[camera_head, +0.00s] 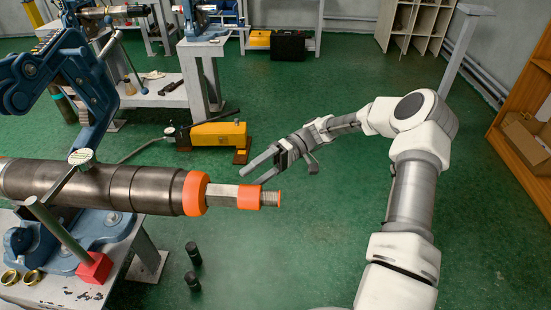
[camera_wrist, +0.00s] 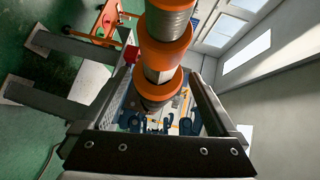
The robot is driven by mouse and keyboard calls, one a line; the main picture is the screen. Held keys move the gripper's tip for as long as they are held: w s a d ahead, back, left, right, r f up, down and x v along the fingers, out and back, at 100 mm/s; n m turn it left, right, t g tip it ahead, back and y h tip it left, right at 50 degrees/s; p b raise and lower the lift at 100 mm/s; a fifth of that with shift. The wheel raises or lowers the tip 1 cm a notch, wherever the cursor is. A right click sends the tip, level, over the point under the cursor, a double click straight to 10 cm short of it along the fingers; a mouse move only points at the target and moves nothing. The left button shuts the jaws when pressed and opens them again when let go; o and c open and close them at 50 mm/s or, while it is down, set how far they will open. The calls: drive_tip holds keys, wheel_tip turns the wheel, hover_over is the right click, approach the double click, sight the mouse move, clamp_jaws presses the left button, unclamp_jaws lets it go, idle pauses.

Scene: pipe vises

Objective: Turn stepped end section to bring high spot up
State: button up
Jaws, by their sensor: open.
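A dark metal pipe (camera_head: 100,186) lies level in a blue vise at the left in the head view. Its stepped end section (camera_head: 224,195) points right: an orange collar (camera_head: 194,193), a grey faceted length, an orange ring (camera_head: 249,196) and a ribbed tip. My gripper (camera_head: 254,176) is open and empty just behind and above this end. In the wrist view the end section (camera_wrist: 160,70) runs between the two finger outlines, with its ribbed tip (camera_wrist: 168,22) near the top edge. No contact shows. I cannot tell which side is the high spot.
The blue vise base (camera_head: 60,250) stands on a bench, with a red block (camera_head: 95,268) and brass rings (camera_head: 22,277). Wooden shelves (camera_head: 520,130) stand right.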

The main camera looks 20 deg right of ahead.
drive_tip(key=v, duration=0.9)
drive_tip(key=shift+a+r, duration=0.1)
drive_tip(key=shift+a, duration=0.05)
